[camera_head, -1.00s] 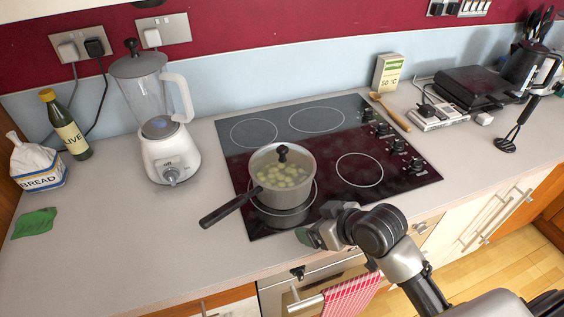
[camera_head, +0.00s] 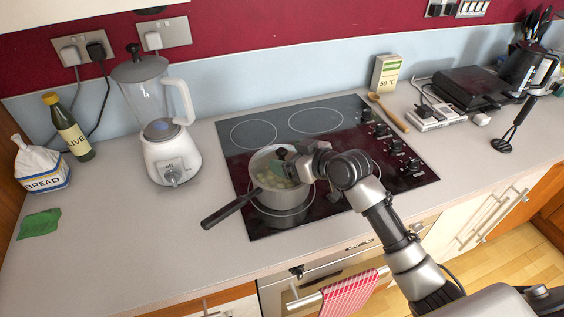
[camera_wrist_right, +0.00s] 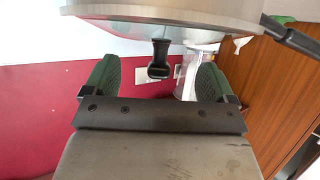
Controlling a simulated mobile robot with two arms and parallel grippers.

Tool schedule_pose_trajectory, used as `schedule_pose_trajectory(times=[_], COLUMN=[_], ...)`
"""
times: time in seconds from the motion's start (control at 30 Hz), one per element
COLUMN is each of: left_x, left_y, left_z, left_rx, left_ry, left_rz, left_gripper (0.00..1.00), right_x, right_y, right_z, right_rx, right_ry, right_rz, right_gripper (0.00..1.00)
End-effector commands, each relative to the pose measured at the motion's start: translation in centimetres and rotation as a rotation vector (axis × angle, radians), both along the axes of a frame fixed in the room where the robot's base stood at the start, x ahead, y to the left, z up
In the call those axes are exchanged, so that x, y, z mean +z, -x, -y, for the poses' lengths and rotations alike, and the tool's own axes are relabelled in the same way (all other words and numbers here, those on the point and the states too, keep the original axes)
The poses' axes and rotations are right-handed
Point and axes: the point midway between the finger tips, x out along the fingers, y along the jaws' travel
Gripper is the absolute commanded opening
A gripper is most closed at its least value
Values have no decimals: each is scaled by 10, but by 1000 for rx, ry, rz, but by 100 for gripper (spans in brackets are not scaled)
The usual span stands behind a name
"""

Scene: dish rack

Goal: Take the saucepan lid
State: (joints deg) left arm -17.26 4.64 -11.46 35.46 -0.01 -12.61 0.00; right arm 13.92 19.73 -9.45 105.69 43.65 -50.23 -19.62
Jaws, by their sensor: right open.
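The saucepan (camera_head: 283,214) stands on the front left ring of the hob, its black handle toward the lower left. Its glass lid (camera_head: 266,172) is on top, with pale round food visible through it. My right gripper (camera_head: 287,154) is over the lid, coming from the right, and hides the knob in the head view. In the right wrist view, which looks inverted, the lid (camera_wrist_right: 190,33) spans the top. Its black knob (camera_wrist_right: 159,60) lies between the green finger pads of my open right gripper (camera_wrist_right: 155,78), with gaps on both sides. My left gripper is not in view.
A blender (camera_head: 168,140) stands left of the hob (camera_head: 340,138). A wooden spoon (camera_head: 388,112) and a white box (camera_head: 386,74) are at the hob's back right. A red striped towel (camera_head: 350,294) hangs on the oven handle.

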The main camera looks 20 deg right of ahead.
Motion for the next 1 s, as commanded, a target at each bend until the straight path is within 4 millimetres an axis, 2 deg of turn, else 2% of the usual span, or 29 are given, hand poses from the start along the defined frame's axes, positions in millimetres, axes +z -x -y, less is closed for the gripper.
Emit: schedule_pose_trajectory(times=[0.03,0.2,0.47,1.0], left_x=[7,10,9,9], left_y=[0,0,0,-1], left_z=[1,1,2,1], left_rx=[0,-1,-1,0], left_ry=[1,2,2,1], left_rz=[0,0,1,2], left_gripper=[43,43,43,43], right_x=[1,-9,-11,-14], right_y=[-7,-22,-24,-23], right_z=[-4,-12,-13,-13], right_rx=[-1,0,-1,0], right_ry=[-4,-1,1,4], right_rz=[-1,0,1,-7], right_gripper=[86,86,86,5])
